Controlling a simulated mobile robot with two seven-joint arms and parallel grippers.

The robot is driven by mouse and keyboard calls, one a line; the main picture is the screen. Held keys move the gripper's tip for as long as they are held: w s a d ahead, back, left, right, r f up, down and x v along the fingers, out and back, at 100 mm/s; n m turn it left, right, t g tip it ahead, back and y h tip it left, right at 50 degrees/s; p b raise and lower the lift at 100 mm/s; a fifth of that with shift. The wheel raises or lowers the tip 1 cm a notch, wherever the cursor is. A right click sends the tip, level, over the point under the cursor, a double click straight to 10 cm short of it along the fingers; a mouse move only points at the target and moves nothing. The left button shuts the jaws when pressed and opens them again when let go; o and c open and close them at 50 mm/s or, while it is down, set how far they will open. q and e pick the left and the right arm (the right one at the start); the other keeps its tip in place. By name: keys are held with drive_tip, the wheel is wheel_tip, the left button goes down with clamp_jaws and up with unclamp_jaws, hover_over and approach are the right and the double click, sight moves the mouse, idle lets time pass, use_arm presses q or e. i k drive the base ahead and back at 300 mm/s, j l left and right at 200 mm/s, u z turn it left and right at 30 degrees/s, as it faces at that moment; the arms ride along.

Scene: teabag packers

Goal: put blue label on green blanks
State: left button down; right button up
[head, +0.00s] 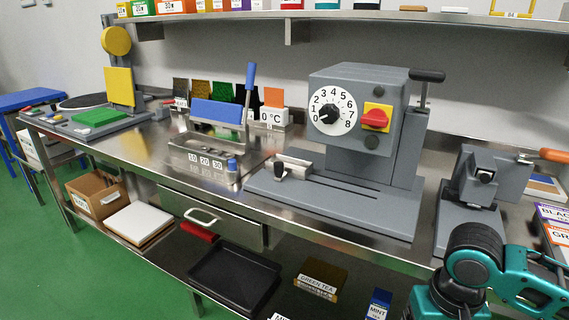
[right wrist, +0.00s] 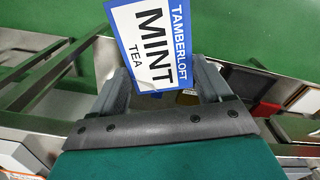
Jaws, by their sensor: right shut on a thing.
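My right gripper (right wrist: 165,85) is shut on a blue-edged label (right wrist: 150,40) that reads TAMBERLOFT MINT TEA. The label stands out past the fingertips, tilted in the wrist view. The gripper's fingers are hardly visible there. A flat green piece (head: 99,117) lies on a grey stand at the far left of the bench; I cannot tell if it is the green blanks. My left gripper is not in view.
A grey machine with a dial (head: 333,111) fills the middle of the bench (head: 160,150). A lever press (head: 212,113) stands left of it, and a smaller grey device (head: 470,190) right of it. More labels (head: 553,215) lie at the right edge. A black tray (head: 235,278) is below.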

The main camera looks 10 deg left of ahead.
sight(94, 116)
drive_tip(key=i+j+u, duration=0.15)
drive_tip(key=j+u, duration=0.25)
drive_tip(key=i+j+u, duration=0.15)
drive_tip(key=j+u, duration=0.25)
drive_tip(key=i+j+u, duration=0.2)
drive_tip(key=u, duration=0.2)
drive_tip(key=i+j+u, duration=0.15)
drive_tip(key=u, duration=0.25)
drive_tip(key=i+j+u, duration=0.15)
drive_tip(key=i+u, duration=0.15)
drive_tip(key=i, duration=0.25)
drive_tip(key=i+u, duration=0.35)
drive_tip(key=i, duration=0.2)
drive_tip(key=i+j+z, duration=0.1)
drive_tip(key=i+z, duration=0.15)
drive_tip(key=i, duration=0.3)
drive_tip(key=i+j+z, duration=0.2)
drive_tip(key=i, duration=0.3)
drive_tip(key=i+j+z, duration=0.2)
drive_tip(key=i+z, duration=0.15)
drive_tip(key=i+j+z, duration=0.3)
drive_tip(key=i, duration=0.1)
